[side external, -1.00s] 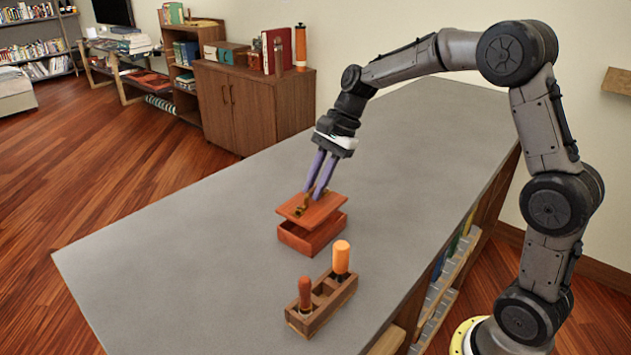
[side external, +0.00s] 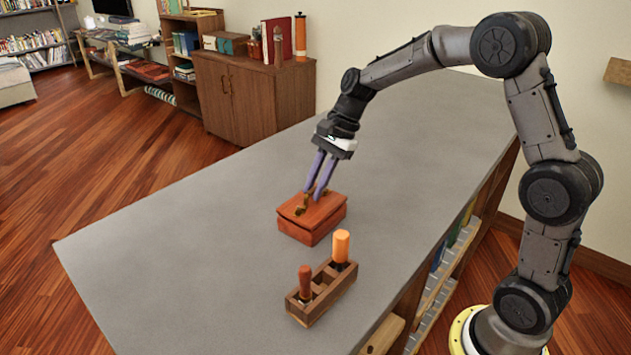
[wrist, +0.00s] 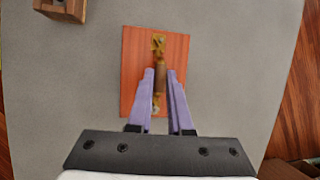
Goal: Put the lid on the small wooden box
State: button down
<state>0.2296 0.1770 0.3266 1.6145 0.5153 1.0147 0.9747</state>
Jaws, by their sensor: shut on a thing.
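The small wooden box (side external: 313,234) is reddish-brown and stands on the grey counter. Its flat wooden lid (side external: 325,208) lies over the box's opening, its near left edge close to the rim; I cannot tell whether it sits fully flush. My gripper (side external: 311,203) points down from above, its purple fingers shut on the lid's handle. In the wrist view the lid (wrist: 136,75) fills the middle and hides the box below. The brass and brown handle (wrist: 159,75) lies between the fingertips of my gripper (wrist: 160,78).
A wooden holder (side external: 318,300) with an orange-topped cylinder (side external: 341,246) and a reddish-brown peg (side external: 305,280) stands in front of the box; its corner shows top left in the wrist view. The grey counter (side external: 180,235) is clear to the left.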

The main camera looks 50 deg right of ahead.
jog(key=shift+f, duration=0.3)
jog(key=shift+c, duration=1.8)
grip_release()
jog(key=shift+r, duration=3.5)
jog(key=shift+a, duration=0.1)
